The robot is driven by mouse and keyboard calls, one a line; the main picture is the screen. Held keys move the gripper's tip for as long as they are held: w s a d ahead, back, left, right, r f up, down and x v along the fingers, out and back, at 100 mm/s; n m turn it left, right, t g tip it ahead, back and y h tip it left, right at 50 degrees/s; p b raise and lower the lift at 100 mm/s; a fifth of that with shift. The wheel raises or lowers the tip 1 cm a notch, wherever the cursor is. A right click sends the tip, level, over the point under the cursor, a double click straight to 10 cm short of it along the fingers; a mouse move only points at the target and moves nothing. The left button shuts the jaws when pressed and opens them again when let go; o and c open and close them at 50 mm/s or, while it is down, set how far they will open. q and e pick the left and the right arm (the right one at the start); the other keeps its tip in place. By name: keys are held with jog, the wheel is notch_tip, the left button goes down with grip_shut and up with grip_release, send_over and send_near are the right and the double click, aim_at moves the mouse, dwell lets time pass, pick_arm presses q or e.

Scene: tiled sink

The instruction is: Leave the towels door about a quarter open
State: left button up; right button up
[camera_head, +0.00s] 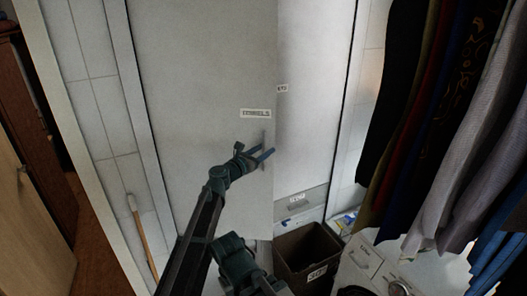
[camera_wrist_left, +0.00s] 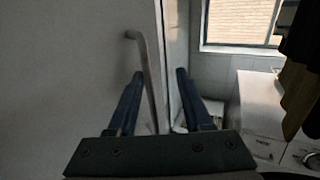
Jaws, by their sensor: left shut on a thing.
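The towels door (camera_head: 200,60) is a tall pale grey panel with a label (camera_head: 255,113) near its right edge. Its vertical bar handle (camera_head: 263,150) is at that edge, below the label. My left gripper (camera_head: 264,156) is shut on the handle. In the left wrist view the handle (camera_wrist_left: 148,75) runs down between the two blue fingers of my left gripper (camera_wrist_left: 160,80). The door's free edge overlaps part of the neighbouring panel's label, so the door seems to stand slightly ajar; the exact angle is hard to tell. My right gripper is not in view.
A pale panel (camera_head: 315,70) stands right of the door, above a labelled drawer (camera_head: 300,203). A dark bin (camera_head: 307,258) stands below, beside a white washing machine (camera_head: 372,272). Clothes (camera_head: 440,120) hang at the right. A wooden-handled tool (camera_head: 143,240) leans at the left.

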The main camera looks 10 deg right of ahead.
pick_arm(q)
jog(key=shift+s, duration=0.1)
dwell(0.3)
jog(key=v, duration=1.3)
jog(key=shift+a, duration=0.35)
jog(key=shift+s, duration=0.1)
jog(key=s+a+f+m+g+y, duration=0.6)
jog(key=s+a+f+m, duration=0.4)
jog(key=s+f+m, duration=0.5)
jog(key=s+a+f+m+g+y, duration=0.2)
jog(key=s+a+f+m+y, duration=0.25)
jog(key=a, duration=0.45)
jog(key=s+a+f+m+g+y, duration=0.2)
jog(key=s+a+m+y, duration=0.2)
jog(key=s+a+m, duration=0.4)
jog(key=s+d+f+m+b, duration=0.1)
jog(key=s+d+f+b, duration=0.1)
jog(key=d+f+b, duration=0.3)
jog(key=s+d+f+m+g+y+b, duration=0.1)
jog(key=s+d+f+b, duration=0.2)
jog(key=f+b, duration=0.8)
jog(key=shift+d+f, duration=0.2)
jog(key=shift+d, duration=0.7)
